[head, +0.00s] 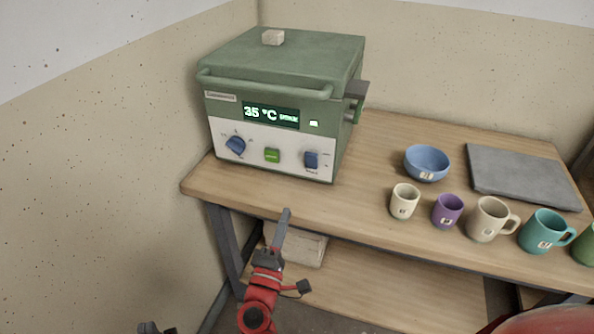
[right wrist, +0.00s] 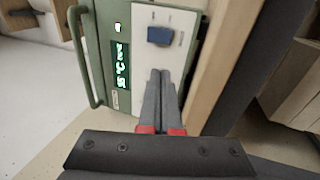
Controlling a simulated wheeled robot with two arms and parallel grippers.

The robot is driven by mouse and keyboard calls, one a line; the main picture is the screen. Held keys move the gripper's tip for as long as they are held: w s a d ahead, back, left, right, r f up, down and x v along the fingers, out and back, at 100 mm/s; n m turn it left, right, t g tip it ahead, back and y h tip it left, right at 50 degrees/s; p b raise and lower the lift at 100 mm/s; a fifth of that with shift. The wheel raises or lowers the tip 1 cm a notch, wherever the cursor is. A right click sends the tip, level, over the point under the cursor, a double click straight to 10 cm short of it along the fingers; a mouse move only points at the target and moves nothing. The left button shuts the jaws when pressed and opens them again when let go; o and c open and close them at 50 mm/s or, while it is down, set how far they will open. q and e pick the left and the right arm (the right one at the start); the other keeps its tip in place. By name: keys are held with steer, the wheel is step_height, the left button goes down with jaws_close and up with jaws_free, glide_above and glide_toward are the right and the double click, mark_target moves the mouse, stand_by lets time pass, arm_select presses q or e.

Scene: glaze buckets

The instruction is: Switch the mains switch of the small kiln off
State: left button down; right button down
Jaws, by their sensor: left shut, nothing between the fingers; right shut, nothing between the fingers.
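The small kiln (head: 275,105) is a green box with a white front panel, standing on the wooden table. Its lit display (head: 271,115) reads 35 °C. The panel carries a blue dial (head: 235,146), a green button (head: 272,155) and a blue mains switch (head: 311,160) at the right. In the right wrist view the blue switch (right wrist: 160,36) lies beyond the fingertips, apart from them. My right gripper (head: 286,211) is shut and empty, in front of and below the panel. My left gripper (head: 157,328) is shut, only partly in view at the bottom edge.
A pale block (head: 273,37) sits on the kiln lid. On the table (head: 370,150) to the right stand a blue bowl (head: 427,163), several mugs and cups, and a grey slab (head: 522,176). The table top just in front of the kiln is clear.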

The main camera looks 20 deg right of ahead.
mark_target(308, 158)
steer(key=shift+s+d+r+m+h, duration=0.15)
steer(key=shift+s+r+m+h, duration=0.3)
steer(key=shift+r+m+h, duration=0.2)
steer(key=x, duration=0.4)
steer(key=p+x, duration=0.1)
steer(key=x, duration=0.9)
steer(key=shift+d+f, duration=0.1)
steer(key=shift+f, duration=0.2)
